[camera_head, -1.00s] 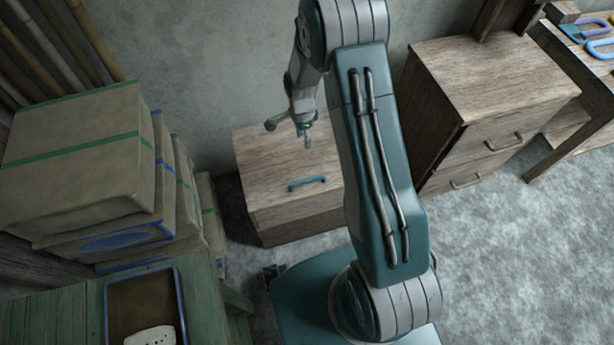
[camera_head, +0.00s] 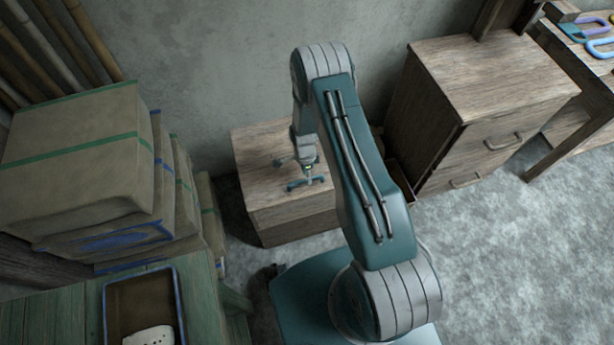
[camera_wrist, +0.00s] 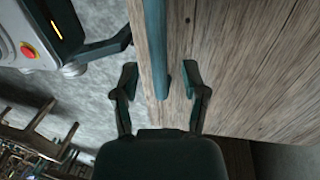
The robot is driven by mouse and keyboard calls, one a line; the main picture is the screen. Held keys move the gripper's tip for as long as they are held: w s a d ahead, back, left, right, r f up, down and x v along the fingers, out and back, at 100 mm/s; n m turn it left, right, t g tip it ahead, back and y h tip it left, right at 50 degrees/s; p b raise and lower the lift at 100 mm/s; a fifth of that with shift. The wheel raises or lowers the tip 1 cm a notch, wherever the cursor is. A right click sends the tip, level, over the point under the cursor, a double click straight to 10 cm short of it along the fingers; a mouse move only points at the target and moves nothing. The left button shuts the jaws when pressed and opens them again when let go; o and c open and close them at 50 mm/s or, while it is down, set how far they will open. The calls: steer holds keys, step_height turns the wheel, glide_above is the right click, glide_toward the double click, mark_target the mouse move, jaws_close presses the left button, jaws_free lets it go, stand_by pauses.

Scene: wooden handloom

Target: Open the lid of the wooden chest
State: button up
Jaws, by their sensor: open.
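The wooden chest (camera_head: 290,222) stands on the floor against the wall, its lid (camera_head: 262,155) closed. A teal bar handle (camera_head: 293,186) lies on the lid near its front edge. My gripper (camera_head: 298,172) is low over the lid, right at the handle. In the wrist view the handle (camera_wrist: 160,82) runs down between the two open fingers of my gripper (camera_wrist: 160,85), with a gap on each side. The lid's planks (camera_wrist: 240,60) fill the right of that view. My arm hides the chest's right end in the head view.
Stacked wrapped parcels (camera_head: 80,165) stand at the left, above a green bench (camera_head: 50,310) with a blue-rimmed tray (camera_head: 176,300). A wooden drawer cabinet (camera_head: 490,90) stands right of the chest. A table with coloured items is at the far right. Grey floor is clear at the lower right.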

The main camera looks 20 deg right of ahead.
steer(key=shift+s+f, duration=0.1)
steer(key=shift+f, duration=0.4)
jaws_close()
steer(key=shift+r, duration=0.1)
